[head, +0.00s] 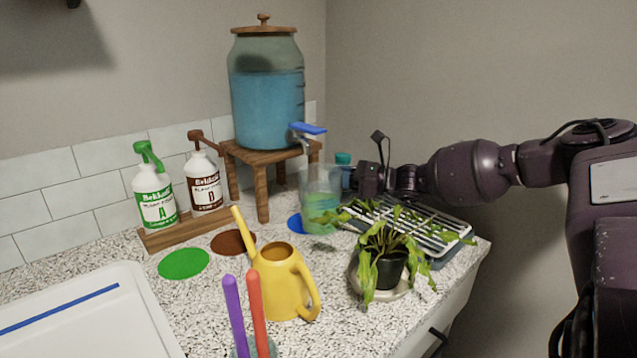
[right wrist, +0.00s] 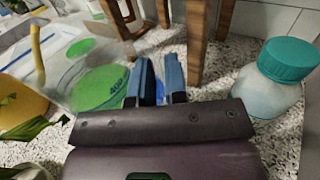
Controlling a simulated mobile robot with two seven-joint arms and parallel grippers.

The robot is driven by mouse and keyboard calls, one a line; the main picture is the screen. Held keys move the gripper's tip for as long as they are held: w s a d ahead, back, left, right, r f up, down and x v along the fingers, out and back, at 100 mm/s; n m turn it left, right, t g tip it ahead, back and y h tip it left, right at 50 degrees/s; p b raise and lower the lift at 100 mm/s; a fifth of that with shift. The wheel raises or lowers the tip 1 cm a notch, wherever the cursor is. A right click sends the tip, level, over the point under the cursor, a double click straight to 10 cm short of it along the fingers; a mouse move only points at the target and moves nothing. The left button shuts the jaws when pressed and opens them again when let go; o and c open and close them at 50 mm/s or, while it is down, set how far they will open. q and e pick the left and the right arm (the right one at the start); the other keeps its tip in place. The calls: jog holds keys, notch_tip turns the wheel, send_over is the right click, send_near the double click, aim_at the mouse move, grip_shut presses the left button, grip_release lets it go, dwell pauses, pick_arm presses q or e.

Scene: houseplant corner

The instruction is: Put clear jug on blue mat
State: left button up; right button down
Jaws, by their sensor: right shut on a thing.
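The clear jug (head: 321,188) is a see-through vessel with a green tint in its lower part. It stands upright in front of the water dispenser's stool. My right gripper (head: 362,180) is shut on it from the right side. In the right wrist view, the jug (right wrist: 98,90) shows a green base and markings, left of my fingers (right wrist: 160,82). The blue mat (head: 294,223) is a flat disc showing at the jug's lower left; the jug hides the rest. I cannot tell whether the jug touches the mat or hangs just above it. My left gripper is out of view.
A dispenser (head: 266,105) with blue liquid stands on a wooden stool (head: 262,158); its tap is above the jug. A yellow watering can (head: 280,282), a potted plant (head: 388,265) and a drying rack (head: 440,232) stand nearby. A teal-capped bottle (right wrist: 275,80) is close to my gripper.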

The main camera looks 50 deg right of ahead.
jog(key=shift+w+r, duration=0.15)
jog(key=shift+w, duration=0.25)
jog(key=shift+w+b, duration=0.25)
jog(key=shift+b, duration=0.05)
jog(key=shift+w+d+f+b, duration=0.1)
jog(key=shift+w+f+b, duration=0.1)
jog(key=shift+w+b, duration=0.3)
jog(key=shift+w+d+f+b, duration=0.1)
jog(key=shift+w+f+b, duration=0.1)
jog(key=shift+w, duration=0.45)
jog(key=shift+w+f+b, duration=0.3)
jog(key=shift+w+f, duration=0.05)
jog(key=shift+w, duration=0.2)
jog(key=shift+s+r, duration=0.2)
jog(key=shift+r, duration=0.05)
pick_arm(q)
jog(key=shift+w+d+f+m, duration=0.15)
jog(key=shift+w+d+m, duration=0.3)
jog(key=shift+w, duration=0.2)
pick_arm(e)
jog(key=shift+f, duration=0.1)
jog(key=c, duration=1.6)
grip_release()
jog(key=shift+f, duration=0.15)
jog(key=shift+o, duration=0.9)
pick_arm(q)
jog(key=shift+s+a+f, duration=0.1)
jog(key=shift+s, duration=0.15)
